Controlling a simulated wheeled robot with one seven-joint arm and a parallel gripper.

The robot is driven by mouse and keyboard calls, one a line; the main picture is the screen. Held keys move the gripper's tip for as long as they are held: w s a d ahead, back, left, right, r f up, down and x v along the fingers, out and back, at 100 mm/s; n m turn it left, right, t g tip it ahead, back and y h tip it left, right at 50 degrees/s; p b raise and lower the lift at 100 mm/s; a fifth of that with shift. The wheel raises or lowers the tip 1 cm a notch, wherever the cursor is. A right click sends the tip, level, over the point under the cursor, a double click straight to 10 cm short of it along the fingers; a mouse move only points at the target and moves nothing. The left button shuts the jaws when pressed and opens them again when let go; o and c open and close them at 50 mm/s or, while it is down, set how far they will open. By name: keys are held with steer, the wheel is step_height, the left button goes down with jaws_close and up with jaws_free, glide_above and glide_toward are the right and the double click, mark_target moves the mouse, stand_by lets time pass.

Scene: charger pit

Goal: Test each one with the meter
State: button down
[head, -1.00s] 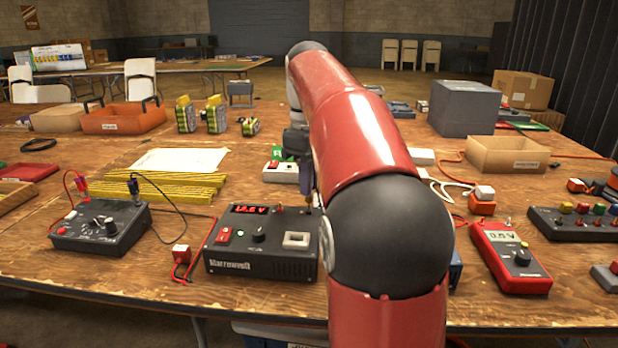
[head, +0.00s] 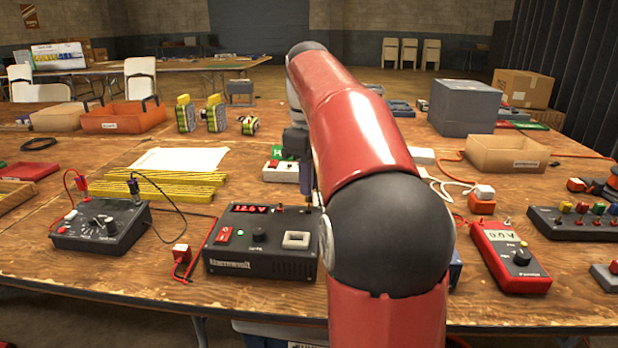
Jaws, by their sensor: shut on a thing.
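My gripper (head: 306,185) is a dark shape mostly hidden behind my own red arm, just above the back right of a black box with a red display (head: 258,241). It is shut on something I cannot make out. The box's display reads about 12.6 V. A red handheld meter (head: 514,262) lies right of my arm, its reading hard to read. A black dial meter (head: 101,224) stands at left with red and black leads. Yellow-and-black packs stand farther back: one (head: 186,115), another (head: 215,114), and a third, lower one (head: 249,125).
Yellow strips (head: 165,190) lie by white paper (head: 182,159). A white box with a green tag (head: 281,171) is close behind my gripper. An orange bin (head: 123,118), tan tray (head: 507,155), grey box (head: 465,108) and switch panel (head: 575,221) stand around. Loose cables cross the right side.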

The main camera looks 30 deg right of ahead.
steer(key=shift+f, duration=0.9)
stand_by(1.4)
steer(key=c, duration=1)
jaws_free()
steer(key=shift+r, duration=0.1)
steer(key=shift+r, duration=3.65)
